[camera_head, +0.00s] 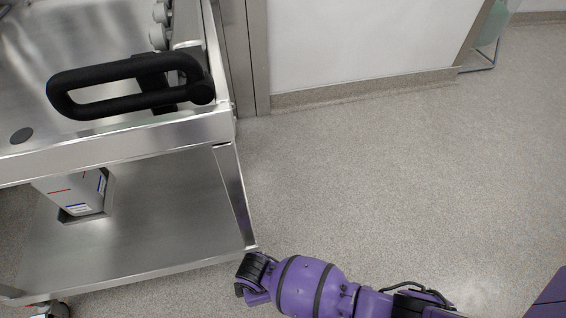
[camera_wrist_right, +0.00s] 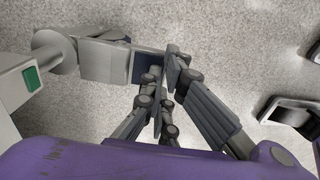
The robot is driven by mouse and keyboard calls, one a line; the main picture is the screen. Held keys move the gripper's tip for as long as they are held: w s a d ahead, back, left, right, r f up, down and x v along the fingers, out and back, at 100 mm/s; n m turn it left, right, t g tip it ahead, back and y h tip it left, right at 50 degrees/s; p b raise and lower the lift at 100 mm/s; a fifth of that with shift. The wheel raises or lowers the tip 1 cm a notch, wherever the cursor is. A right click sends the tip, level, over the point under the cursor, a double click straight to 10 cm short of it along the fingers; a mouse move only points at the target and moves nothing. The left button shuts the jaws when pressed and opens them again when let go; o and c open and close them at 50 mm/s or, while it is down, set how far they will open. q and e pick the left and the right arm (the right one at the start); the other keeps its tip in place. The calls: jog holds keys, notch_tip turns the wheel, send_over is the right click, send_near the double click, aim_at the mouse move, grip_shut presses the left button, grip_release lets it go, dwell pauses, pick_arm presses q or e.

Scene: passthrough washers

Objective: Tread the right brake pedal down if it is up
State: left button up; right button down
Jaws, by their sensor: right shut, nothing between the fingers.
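In the right wrist view, a grey caster-like assembly with a green patch reaches in from the left. Its flat grey lever, which looks like the brake pedal (camera_wrist_right: 108,61), ends in a dark pad. My right gripper (camera_wrist_right: 165,72) is shut and empty, its fingertips right beside that dark pad. I cannot tell whether they touch it, or whether the pedal is up or down. In the head view my purple right arm comes in from the bottom right to the cart's (camera_head: 130,143) lower right corner. The pedal and the fingertips are hidden there. My left gripper is not in view.
The steel cart has a black loop handle (camera_head: 68,79) on top and a lower shelf (camera_head: 165,225) holding a white box (camera_head: 77,192). Another caster (camera_head: 52,310) shows at its bottom left. Dark-framed parts (camera_wrist_right: 290,113) lie at right in the wrist view. Speckled floor (camera_head: 380,180) right of the cart is clear.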

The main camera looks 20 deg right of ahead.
jog(key=shift+w+a+r, duration=0.15)
jog(key=shift+w+r, duration=0.05)
jog(key=shift+w, duration=0.2)
jog(key=shift+s+f+t, duration=0.1)
jog(key=shift+f+t, duration=0.1)
jog(key=shift+t, duration=0.1)
jog(key=shift+s+f+t+p, duration=0.1)
jog(key=shift+f+t+p, duration=0.35)
jog(key=shift+t+p, duration=0.25)
jog(key=shift+s+f, duration=0.1)
jog(key=shift+f, duration=0.3)
jog(key=shift+s, duration=0.1)
